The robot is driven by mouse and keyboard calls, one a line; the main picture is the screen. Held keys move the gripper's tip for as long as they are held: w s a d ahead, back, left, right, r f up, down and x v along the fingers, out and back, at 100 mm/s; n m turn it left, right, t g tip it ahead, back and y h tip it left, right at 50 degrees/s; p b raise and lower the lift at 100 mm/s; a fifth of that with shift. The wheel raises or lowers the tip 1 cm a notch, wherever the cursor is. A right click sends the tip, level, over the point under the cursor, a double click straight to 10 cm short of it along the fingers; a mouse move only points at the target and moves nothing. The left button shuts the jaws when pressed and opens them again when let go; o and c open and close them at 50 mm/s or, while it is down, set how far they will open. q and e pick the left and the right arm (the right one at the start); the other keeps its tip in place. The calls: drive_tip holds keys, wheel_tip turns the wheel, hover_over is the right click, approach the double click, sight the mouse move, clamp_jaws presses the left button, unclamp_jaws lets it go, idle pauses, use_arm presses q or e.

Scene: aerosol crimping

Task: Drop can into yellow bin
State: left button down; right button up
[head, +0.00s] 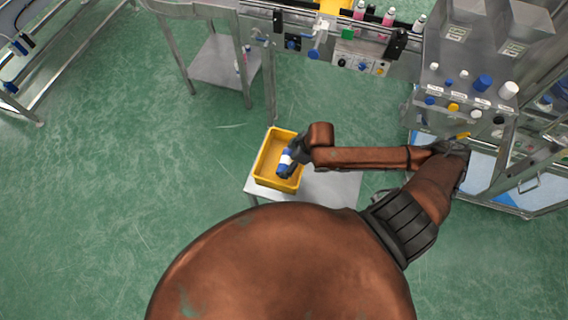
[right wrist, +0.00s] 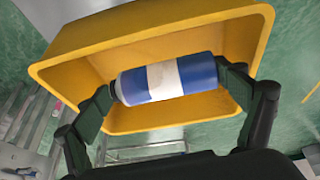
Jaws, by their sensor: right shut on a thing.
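A yellow bin (head: 268,158) stands on a small grey table at the middle of the head view. My right gripper (head: 287,166) is over the bin's right part, with a blue and white can (head: 285,161) between its fingers. In the right wrist view the can (right wrist: 167,78) lies crosswise between the two fingertips of the gripper (right wrist: 168,84), which is shut on its two ends. The yellow bin (right wrist: 150,35) opens right behind the can in that view. I cannot tell exactly how far the can is above the bin's floor. My left gripper is out of view.
The small grey table (head: 330,190) has bare room to the right of the bin. A steel machine (head: 470,90) with coloured knobs stands at the right. A conveyor (head: 350,40) with several bottles runs along the back. Open green floor (head: 140,140) lies to the left.

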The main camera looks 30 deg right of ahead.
sight(285, 163)
drive_tip(key=shift+w+a+f, duration=0.3)
drive_tip(key=shift+w+f, duration=0.3)
drive_tip(key=shift+f, duration=0.2)
wheel_tip(285, 163, down, 3)
drive_tip(key=shift+w+f+b, duration=0.1)
drive_tip(key=shift+b, duration=0.25)
drive_tip(key=o, duration=0.9)
drive_tip(key=shift+f, duration=0.1)
drive_tip(key=shift+o, duration=0.2)
drive_tip(key=p+v, duration=0.2)
drive_tip(key=v, duration=1)
